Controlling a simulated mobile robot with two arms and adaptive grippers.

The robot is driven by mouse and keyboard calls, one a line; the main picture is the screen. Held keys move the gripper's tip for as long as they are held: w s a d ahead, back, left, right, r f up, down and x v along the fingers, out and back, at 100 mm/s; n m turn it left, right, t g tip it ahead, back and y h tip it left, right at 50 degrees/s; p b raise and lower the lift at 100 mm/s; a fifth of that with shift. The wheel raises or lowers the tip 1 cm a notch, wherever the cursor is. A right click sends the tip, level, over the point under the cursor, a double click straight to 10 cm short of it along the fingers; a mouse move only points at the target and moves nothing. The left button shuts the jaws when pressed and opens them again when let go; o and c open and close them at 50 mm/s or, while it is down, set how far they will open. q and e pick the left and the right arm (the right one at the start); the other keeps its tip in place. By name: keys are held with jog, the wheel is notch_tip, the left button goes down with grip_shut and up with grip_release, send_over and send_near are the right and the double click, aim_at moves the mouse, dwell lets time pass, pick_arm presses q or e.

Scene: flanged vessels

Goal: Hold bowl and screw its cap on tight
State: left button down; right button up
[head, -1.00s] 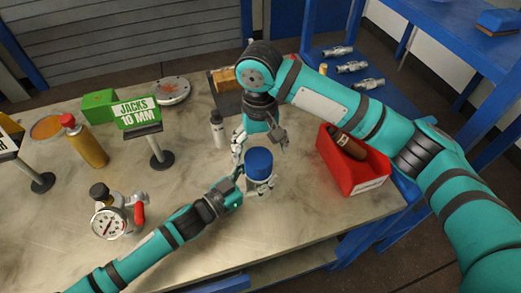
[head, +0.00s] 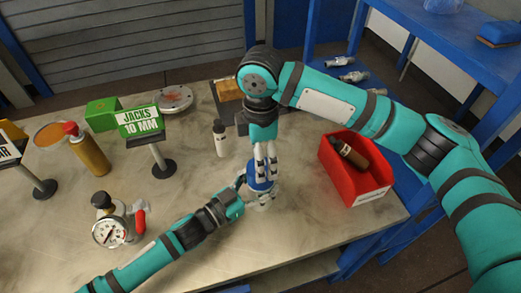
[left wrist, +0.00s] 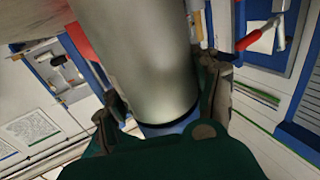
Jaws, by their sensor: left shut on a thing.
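The bowl (head: 262,203) is a small pale vessel, mostly hidden, standing near the right front of the bench. In the left wrist view it is a large grey metal cylinder (left wrist: 145,50) between the two fingers. Its blue cap (head: 260,185) sits at the top, partly covered by the right gripper. My left gripper (head: 243,186) comes in from the left and is shut on the bowl. My right gripper (head: 265,168) points down from above, its pale fingers at the cap. The frames do not show whether those fingers press on it.
A red bin (head: 352,178) with a brown bottle stands to the right. A white bottle (head: 220,138) stands just behind the bowl. A pressure gauge (head: 108,231) and an orange-brown bottle (head: 90,153) stand left. A green sign (head: 140,121) stands behind. The front middle is clear.

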aim_at(260, 189)
jog(key=n, duration=0.5)
jog(key=shift+r, duration=0.2)
jog(key=n, duration=0.7)
jog(key=shift+s+r, duration=0.1)
jog(key=shift+r, duration=0.15)
jog(key=n, duration=0.5)
jog(key=shift+r, duration=0.15)
jog(key=n, duration=0.6)
jog(key=shift+s+r, duration=0.1)
jog(key=shift+r, duration=0.05)
jog(key=shift+f, duration=4)
